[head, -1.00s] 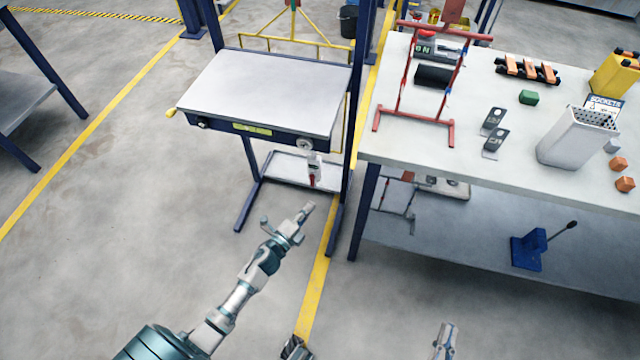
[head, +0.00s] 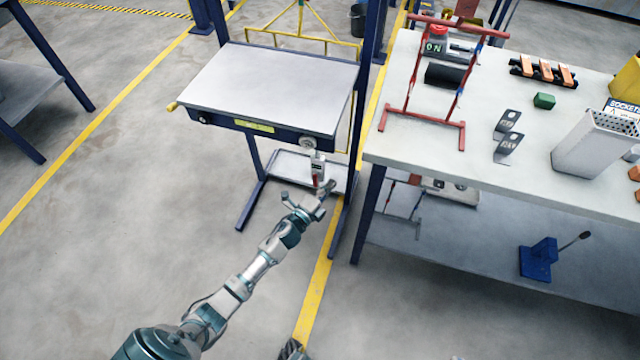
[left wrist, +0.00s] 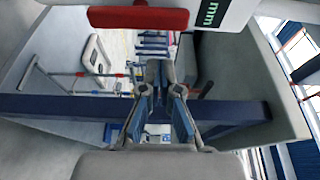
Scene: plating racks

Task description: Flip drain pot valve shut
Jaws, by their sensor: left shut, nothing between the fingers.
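The drain pot (head: 318,163) is a small light grey body hanging below the front right corner of the grey-topped bench. Its red valve handle (head: 317,181) points down under it in the head view. In the left wrist view a red bar (left wrist: 138,18), which looks like this handle, lies across the top beside a white plate with green lettering. My left gripper (head: 328,187) is shut and empty, just below and right of the handle. Its fingers (left wrist: 158,78) show below the red bar; I cannot tell whether they touch it. My right gripper is not recognisable in view.
The grey-topped bench (head: 270,85) has blue legs and a low shelf (head: 290,165) behind my gripper. A white workbench (head: 390,150) with a red frame (head: 460,125) stands to the right.

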